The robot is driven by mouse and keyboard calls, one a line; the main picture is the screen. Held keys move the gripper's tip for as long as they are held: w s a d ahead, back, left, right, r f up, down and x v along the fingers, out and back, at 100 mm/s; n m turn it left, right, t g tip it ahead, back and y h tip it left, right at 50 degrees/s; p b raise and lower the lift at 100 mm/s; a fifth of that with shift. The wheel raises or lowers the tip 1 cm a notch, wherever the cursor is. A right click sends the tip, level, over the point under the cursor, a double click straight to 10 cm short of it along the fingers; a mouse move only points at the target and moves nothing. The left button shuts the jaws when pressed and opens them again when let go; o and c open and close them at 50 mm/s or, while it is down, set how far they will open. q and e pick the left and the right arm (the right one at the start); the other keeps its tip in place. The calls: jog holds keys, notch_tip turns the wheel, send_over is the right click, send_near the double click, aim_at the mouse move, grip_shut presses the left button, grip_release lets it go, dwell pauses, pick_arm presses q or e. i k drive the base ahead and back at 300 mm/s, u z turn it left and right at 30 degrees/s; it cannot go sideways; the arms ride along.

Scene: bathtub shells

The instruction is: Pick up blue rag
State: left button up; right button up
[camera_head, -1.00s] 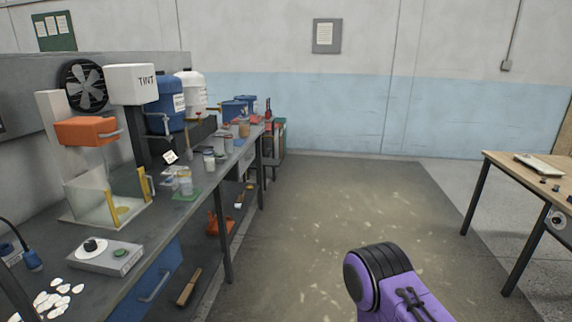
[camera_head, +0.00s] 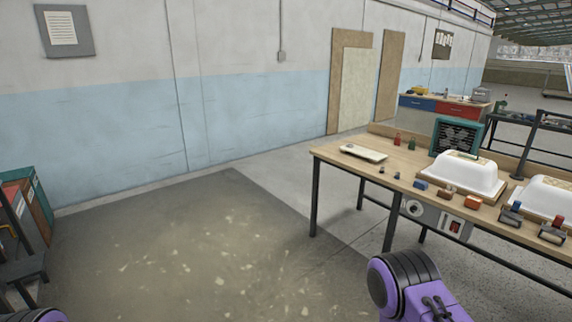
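I cannot make out a blue rag in the head view. A small blue item (camera_head: 420,185) lies at the front edge of the wooden table (camera_head: 330,152), too small to tell what it is. Purple parts of my two arms show at the bottom edge, one at the lower left corner and one right of centre. Neither gripper's fingers are in view.
White tub shells (camera_head: 462,174) stand on the wooden table, with a white flat item (camera_head: 363,153), small bottles (camera_head: 397,139) and a teal-framed box (camera_head: 456,137). A rack with folders (camera_head: 25,205) is at the left. The floor (camera_head: 190,250) between is clear.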

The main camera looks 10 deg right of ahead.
aim_at(420, 184)
jog(key=z, duration=0.75)
jog(key=i, duration=2.1)
jog(key=z, duration=0.55)
